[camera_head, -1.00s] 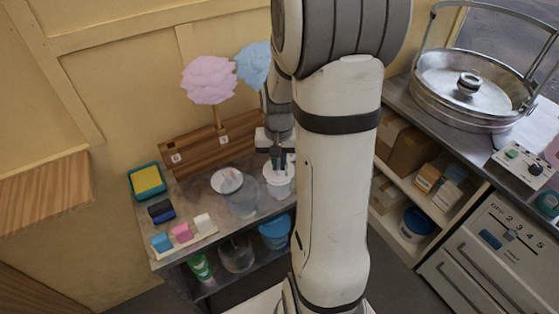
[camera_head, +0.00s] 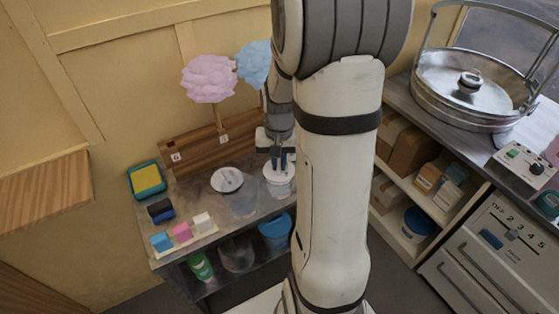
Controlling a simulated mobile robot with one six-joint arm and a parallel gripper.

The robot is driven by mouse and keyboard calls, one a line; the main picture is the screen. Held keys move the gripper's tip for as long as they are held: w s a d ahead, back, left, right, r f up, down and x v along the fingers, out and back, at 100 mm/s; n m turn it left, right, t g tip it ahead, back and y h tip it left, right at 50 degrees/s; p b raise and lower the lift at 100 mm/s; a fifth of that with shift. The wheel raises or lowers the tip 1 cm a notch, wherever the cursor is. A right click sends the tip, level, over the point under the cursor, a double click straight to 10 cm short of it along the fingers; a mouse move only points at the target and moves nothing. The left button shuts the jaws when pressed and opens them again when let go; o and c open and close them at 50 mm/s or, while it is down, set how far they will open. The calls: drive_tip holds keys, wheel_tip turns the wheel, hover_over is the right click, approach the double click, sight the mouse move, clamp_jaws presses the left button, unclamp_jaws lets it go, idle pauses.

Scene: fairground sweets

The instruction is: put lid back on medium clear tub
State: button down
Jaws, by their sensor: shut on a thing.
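My gripper (camera_head: 276,167) points down at the back right of the metal bench. Its dark fingers are shut on a small white lid (camera_head: 285,172), at or just above the rim of a pale, see-through tub (camera_head: 280,190). I cannot tell whether the lid is fully seated. The fingers and my arm hide part of the lid and the tub's right side.
Cotton candy (camera_head: 208,78) stands in a wooden rack (camera_head: 190,150) behind. A blue bucket (camera_head: 276,231) is on the lower shelf.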

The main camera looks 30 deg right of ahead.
drive_tip(key=c, duration=1)
unclamp_jaws()
drive_tip(key=shift+o, duration=0.2)
drive_tip(key=shift+r, duration=0.1)
drive_tip(key=shift+r+p, duration=2.5)
drive_tip(key=shift+r, duration=0.9)
drive_tip(key=shift+c, duration=0.5)
clamp_jaws()
